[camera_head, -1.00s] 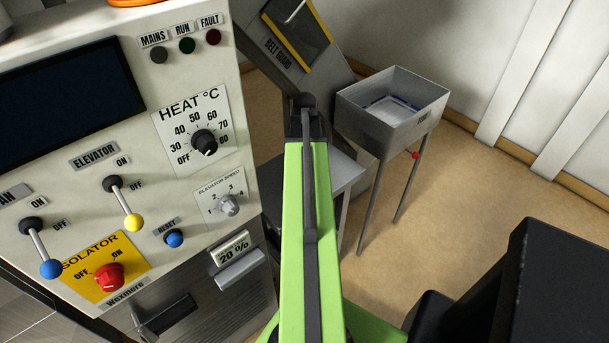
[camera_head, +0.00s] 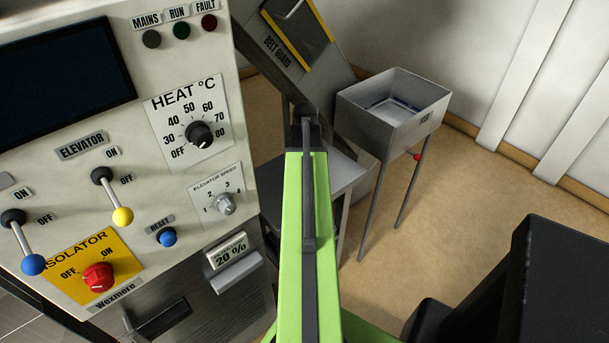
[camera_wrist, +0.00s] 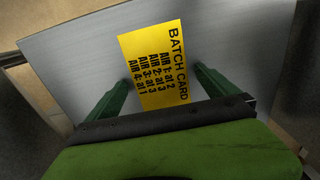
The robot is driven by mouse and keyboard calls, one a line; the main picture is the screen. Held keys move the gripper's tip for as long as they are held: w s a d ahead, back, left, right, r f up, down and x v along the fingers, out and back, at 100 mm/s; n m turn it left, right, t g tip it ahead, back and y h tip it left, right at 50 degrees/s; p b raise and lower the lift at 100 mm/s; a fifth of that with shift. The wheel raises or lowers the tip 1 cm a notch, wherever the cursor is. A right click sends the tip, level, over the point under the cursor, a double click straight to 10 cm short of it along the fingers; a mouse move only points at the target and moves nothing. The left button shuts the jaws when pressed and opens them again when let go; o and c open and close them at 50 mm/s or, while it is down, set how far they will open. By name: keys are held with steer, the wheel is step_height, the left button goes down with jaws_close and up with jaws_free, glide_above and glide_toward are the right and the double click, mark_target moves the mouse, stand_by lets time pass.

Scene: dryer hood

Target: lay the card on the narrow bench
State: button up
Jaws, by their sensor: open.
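The yellow batch card (camera_wrist: 155,65) lies on a grey metal surface, which looks like the narrow bench (camera_wrist: 75,45), in the wrist view. My gripper (camera_wrist: 163,80) is open, with one dark green finger on each side of the card; I cannot tell whether the fingers touch it. Part of the card's near edge is close to or hidden by the gripper body. In the head view, the bench top (camera_head: 345,176) shows beside my green arm, which hides the card and my gripper there.
A control panel (camera_head: 130,200) with levers, knobs and a red isolator stands close at left. A grey bin on legs (camera_head: 390,125) stands behind the bench at right. A sloped chute with a belt guard (camera_head: 295,35) is behind. Open floor (camera_head: 480,200) lies at right.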

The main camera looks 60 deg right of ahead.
step_height(320, 180, up, 12)
steer(key=p, duration=1.2)
steer(key=shift+r, duration=0.2)
